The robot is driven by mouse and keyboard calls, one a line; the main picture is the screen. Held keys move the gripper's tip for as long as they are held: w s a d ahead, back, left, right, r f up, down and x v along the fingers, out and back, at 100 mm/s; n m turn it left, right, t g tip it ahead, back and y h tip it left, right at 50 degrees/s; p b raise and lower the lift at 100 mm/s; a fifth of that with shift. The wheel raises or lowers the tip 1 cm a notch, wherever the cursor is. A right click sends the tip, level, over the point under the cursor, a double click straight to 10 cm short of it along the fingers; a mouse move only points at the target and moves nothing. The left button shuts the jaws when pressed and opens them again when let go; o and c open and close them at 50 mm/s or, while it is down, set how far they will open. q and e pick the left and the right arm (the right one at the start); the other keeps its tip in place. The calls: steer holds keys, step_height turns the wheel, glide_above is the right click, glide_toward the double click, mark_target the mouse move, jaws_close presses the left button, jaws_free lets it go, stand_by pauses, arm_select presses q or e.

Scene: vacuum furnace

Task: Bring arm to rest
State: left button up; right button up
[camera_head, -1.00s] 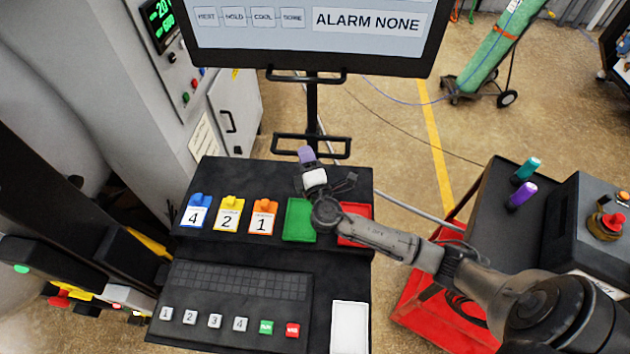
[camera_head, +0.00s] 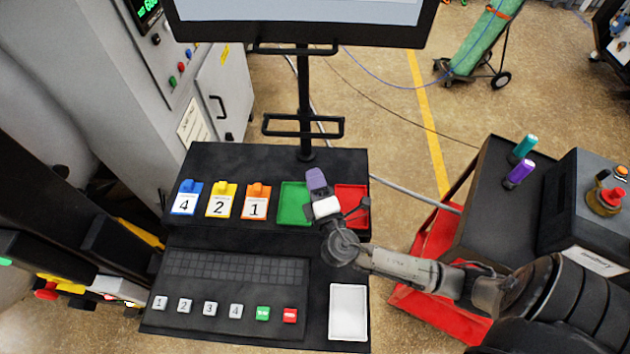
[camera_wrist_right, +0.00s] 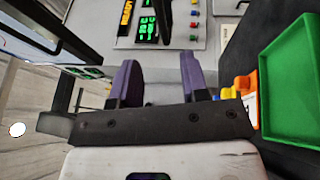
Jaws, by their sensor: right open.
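My right arm comes in from the right in the head view. Its gripper (camera_head: 316,180) is above the console shelf, over the right edge of the green tray (camera_head: 291,203) and near the red tray (camera_head: 352,196). In the right wrist view the two purple fingers of this gripper (camera_wrist_right: 158,80) stand apart with nothing between them. The green tray also shows at the right of that view (camera_wrist_right: 292,85). My left gripper is not in view.
The blue 4 tag (camera_head: 185,203), yellow 2 tag (camera_head: 220,207) and orange 1 tag (camera_head: 255,207) stand left of the green tray. A keypad (camera_head: 235,268) and a white tray (camera_head: 348,312) lie in front. The monitor (camera_head: 300,30) stands behind. A dark cart with teal (camera_head: 523,147) and purple (camera_head: 518,173) cylinders is at right.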

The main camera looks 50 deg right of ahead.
stand_by(0.5)
steer(key=s+f+m+g, duration=0.1)
steer(key=f+m+g, duration=0.1)
steer(key=m, duration=0.1)
steer(key=s+f+m+g+y, duration=0.1)
steer(key=f+m+g, duration=0.1)
steer(key=m+g, duration=0.1)
steer(key=s+f+m+g+y, duration=0.1)
steer(key=s+f+m+g, duration=0.1)
steer(key=g, duration=0.1)
steer(key=shift+s+d+f+m, duration=0.1)
steer(key=shift+m, duration=0.3)
steer(key=s+a+f+m+g+y, duration=0.1)
steer(key=s+a+f+g+y, duration=0.1)
steer(key=s, duration=0.4)
steer(key=s+a+f+g+y, duration=0.2)
steer(key=s+a+f+y, duration=0.1)
steer(key=s, duration=0.3)
steer(key=s+a+f+m+g+y, duration=0.1)
steer(key=s+a+f+g+y, duration=0.1)
steer(key=s+a, duration=0.2)
steer(key=shift+s+a+f+m+y, duration=0.1)
steer(key=shift+s+a+m+y, duration=0.1)
steer(key=shift+s, duration=0.25)
steer(key=shift+s+a+f+m+y, duration=0.1)
steer(key=shift+s+a, duration=0.1)
steer(key=shift+s, duration=0.25)
step_height(320, 180, up, 16)
steer(key=p, duration=1.6)
steer(key=shift+s, duration=0.2)
